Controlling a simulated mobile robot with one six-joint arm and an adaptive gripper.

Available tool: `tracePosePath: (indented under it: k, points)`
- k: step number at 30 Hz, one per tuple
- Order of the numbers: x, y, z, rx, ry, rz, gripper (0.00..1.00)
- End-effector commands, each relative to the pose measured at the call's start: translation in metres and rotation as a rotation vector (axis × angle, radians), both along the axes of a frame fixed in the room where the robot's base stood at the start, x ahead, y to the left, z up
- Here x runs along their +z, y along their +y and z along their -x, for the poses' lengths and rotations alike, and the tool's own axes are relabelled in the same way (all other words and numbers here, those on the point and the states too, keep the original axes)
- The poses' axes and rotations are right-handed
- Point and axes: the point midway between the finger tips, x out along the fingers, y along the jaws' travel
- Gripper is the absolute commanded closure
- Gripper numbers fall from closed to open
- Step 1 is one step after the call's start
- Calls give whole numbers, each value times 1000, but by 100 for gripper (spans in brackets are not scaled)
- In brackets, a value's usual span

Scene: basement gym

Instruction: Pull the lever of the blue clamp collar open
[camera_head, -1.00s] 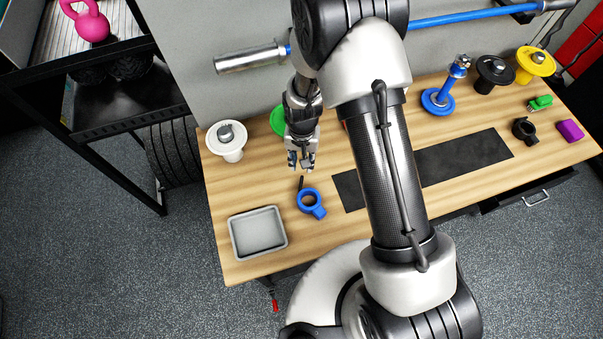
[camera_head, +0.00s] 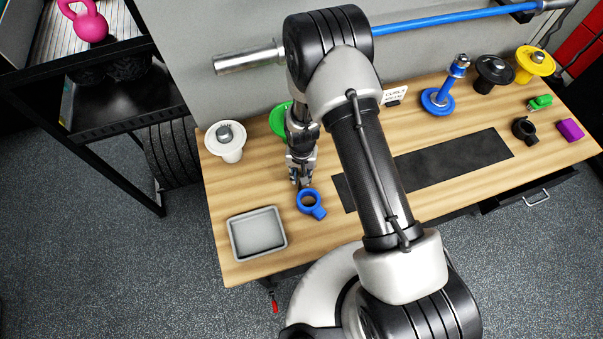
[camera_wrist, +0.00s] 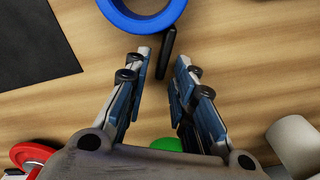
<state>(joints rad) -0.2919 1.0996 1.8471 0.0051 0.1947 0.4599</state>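The blue clamp collar (camera_head: 318,212) lies flat on the wooden bench, right of the grey tray. In the wrist view part of its blue ring (camera_wrist: 143,25) shows at the top edge. Its black lever (camera_wrist: 166,55) sticks out from the ring toward my gripper and lies between the fingertips, with a visible gap on each side. My gripper (camera_head: 300,184) is just behind the collar in the head view and hides the lever there. In the wrist view my gripper (camera_wrist: 163,60) is open, its two fingers apart and holding nothing.
A grey tray (camera_head: 233,243) stands at the bench's front left. A black mat (camera_head: 455,160) lies right of the collar, partly behind my arm. A black collar (camera_head: 525,130) and purple block (camera_head: 570,130) are far right.

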Motion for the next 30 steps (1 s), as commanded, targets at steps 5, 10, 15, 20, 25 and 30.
tracePosePath:
  k: [5, 10, 15, 20, 25, 30]
  points:
    - [0, 0, 0, 0, 0, 0, 91]
    - [0, 0, 0, 0, 0, 0, 100]
    - [0, 0, 0, 0, 0, 0, 100]
    - [0, 0, 0, 4, 0, 0, 100]
    - [0, 2, -1, 42, -1, 0, 100]
    - [-1, 6, -2, 131, -2, 0, 100]
